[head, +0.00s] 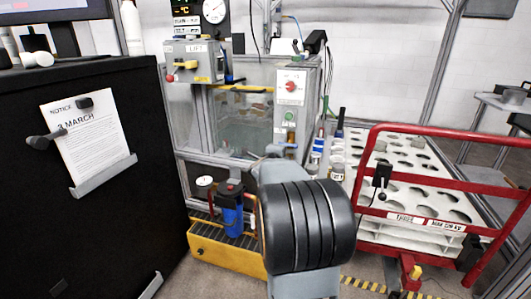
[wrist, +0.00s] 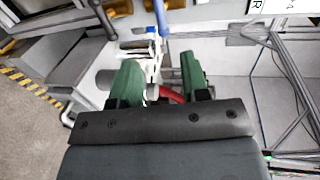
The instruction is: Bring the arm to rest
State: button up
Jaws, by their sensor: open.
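My arm (head: 310,225), grey with a black ribbed section, rises in the lower middle of the head view. It hides its own far end there, so I cannot make out the fingers in that view. In the wrist view my gripper (wrist: 158,72) shows two green fingers spread apart. The gap between them holds nothing that I can see gripped. Behind the fingers are a white part, a blue rod (wrist: 161,18) and something red, too blurred to name.
A LIFT control box (head: 195,60) and a clear-walled tank (head: 245,120) stand ahead. A red rail (head: 450,131) guards a white rack with round holes at right. A black panel with a notice (head: 88,145) stands close at left. A blue filter housing (head: 230,218) sits near a yellow base.

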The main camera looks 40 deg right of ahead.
jog(key=shift+r, duration=0.1)
jog(key=a+r+n+t+y+p, duration=0.1)
jog(key=a+r+n+y+p, duration=0.4)
jog(key=a, duration=0.3)
jog(key=w+a+r+n+t+y+p, duration=0.1)
jog(key=a+r+n+y+p, duration=0.1)
jog(key=a+r+n+p, duration=0.35)
jog(key=a+r+n+t+y+p, duration=0.1)
jog(key=a+r+n+y+p, duration=0.4)
jog(key=a, duration=0.5)
jog(key=s+a+r+n+g+p, duration=0.2)
jog(key=s+a+n+p, duration=0.4)
jog(key=s, duration=0.3)
jog(key=s+a+r+n+g+y+p, duration=0.1)
jog(key=s+a+r+n+g+p, duration=0.1)
jog(key=s+a+n+g+p, duration=0.3)
jog(key=s+a+n+p, duration=0.1)
jog(key=s+n+p, duration=0.2)
jog(key=s+p, duration=0.1)
jog(key=shift+r+g+y, duration=0.3)
jog(key=shift+r, duration=0.05)
